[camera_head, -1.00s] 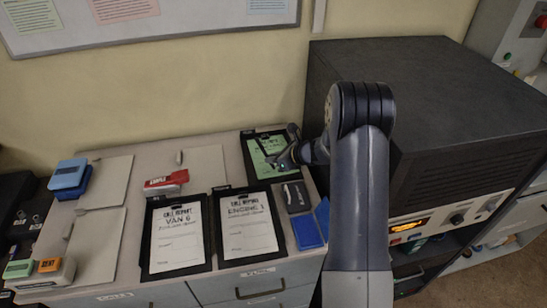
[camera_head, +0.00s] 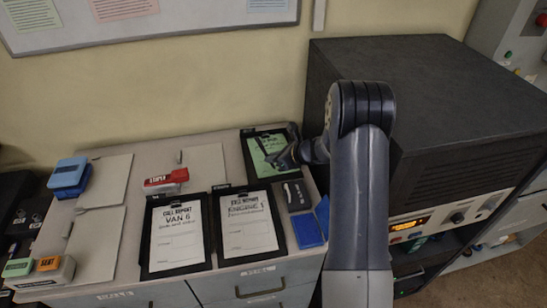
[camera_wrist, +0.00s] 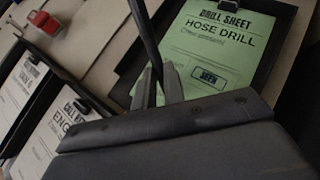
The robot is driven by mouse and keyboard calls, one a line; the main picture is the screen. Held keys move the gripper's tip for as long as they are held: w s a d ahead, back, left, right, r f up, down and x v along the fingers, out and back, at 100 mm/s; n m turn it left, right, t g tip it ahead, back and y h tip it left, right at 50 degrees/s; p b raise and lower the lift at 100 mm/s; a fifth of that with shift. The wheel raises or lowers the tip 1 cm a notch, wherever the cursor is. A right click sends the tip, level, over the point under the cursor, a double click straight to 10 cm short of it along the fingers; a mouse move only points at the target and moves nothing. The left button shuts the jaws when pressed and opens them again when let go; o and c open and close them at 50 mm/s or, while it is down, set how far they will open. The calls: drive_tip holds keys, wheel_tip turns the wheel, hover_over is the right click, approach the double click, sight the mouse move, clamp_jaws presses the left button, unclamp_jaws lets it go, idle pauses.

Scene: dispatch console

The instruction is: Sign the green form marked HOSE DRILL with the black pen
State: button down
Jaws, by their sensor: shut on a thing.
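The green form marked HOSE DRILL (camera_wrist: 225,40) lies on a black clipboard (camera_wrist: 285,12) and carries a boxed SEEN mark. In the head view the form (camera_head: 268,143) is at the back right of the desk, partly covered by my gripper (camera_head: 283,160). In the wrist view my gripper (camera_wrist: 158,86) is shut on a slim black pen (camera_wrist: 147,35), which slants up between the fingers. The fingers are over the form's left edge. The pen's lower end is hidden, so I cannot tell whether it touches the paper.
The VAN 6 (camera_head: 178,240) and ENGINE 1 (camera_head: 248,232) clipboards lie in front. A blue pad (camera_head: 308,230) and a dark case (camera_head: 296,195) are beside them. A red stamp (camera_head: 166,181) and blue stamp (camera_head: 69,178) stand left. A tall dark cabinet (camera_head: 430,95) borders the right.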

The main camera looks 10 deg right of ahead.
drive_tip(key=shift+f, duration=0.25)
idle(0.4)
drive_tip(key=shift+d, duration=0.1)
drive_tip(key=shift+w+d, duration=0.2)
drive_tip(key=shift+d, duration=0.25)
drive_tip(key=shift+w+d, duration=0.1)
drive_tip(key=shift+d, duration=0.05)
drive_tip(key=shift+w+d+f+b, duration=0.1)
drive_tip(key=shift+d+b, duration=0.2)
drive_tip(key=shift+d, duration=0.15)
drive_tip(key=shift+d, duration=0.5)
